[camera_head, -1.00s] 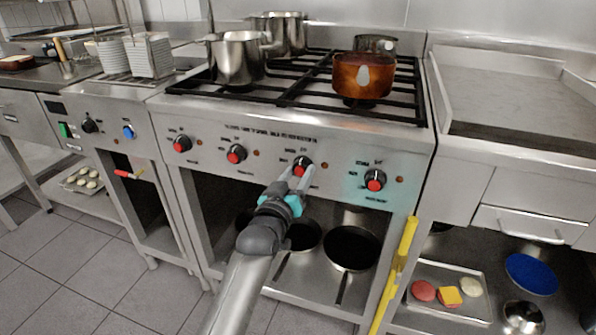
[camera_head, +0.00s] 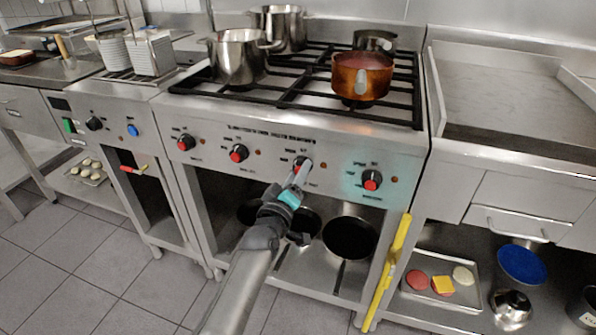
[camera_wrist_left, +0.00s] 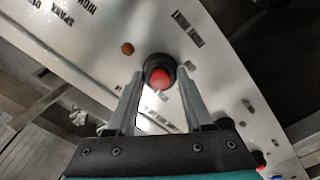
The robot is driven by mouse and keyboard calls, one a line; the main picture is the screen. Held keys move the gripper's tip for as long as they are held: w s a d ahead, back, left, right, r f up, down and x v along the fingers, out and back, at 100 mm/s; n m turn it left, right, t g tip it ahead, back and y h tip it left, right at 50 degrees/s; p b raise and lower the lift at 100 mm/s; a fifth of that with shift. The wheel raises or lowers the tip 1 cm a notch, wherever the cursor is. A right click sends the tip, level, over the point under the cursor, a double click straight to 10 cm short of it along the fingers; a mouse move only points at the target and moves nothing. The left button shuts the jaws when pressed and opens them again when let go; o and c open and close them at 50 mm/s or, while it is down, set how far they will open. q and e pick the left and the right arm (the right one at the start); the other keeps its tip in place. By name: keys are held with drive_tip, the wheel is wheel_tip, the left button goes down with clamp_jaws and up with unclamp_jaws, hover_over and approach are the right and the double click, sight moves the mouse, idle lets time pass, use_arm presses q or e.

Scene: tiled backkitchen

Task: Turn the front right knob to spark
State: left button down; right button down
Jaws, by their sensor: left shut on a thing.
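The stove's front panel (camera_head: 330,174) carries a row of black knobs with red centres. My left gripper (camera_head: 301,170) reaches up from below to the second knob from the right (camera_head: 305,162). In the left wrist view that knob (camera_wrist_left: 160,72) sits between the two fingertips, and the gripper is shut on it. The fingers partly cover it in the head view. The rightmost knob (camera_head: 371,180) is untouched, to the right of my gripper. Its pointer direction is too small to read. My right gripper is not in view.
A copper pot (camera_head: 362,76) and steel pots (camera_head: 240,57) stand on the black grates. Pans (camera_head: 350,238) lie on the shelf under the panel. Floor at the left is clear.

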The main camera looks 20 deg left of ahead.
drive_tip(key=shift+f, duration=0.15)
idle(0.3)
use_arm(q)
drive_tip(key=shift+c, duration=1.5)
unclamp_jaws()
drive_tip(key=s+p, duration=0.5)
drive_tip(key=s, duration=1)
drive_tip(key=shift+s+a, duration=0.15)
drive_tip(key=shift+a, duration=0.15)
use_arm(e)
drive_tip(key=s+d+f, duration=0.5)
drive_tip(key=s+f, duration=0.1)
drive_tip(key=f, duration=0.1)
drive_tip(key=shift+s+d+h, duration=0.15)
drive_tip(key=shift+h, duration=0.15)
use_arm(q)
drive_tip(key=shift+f, duration=0.1)
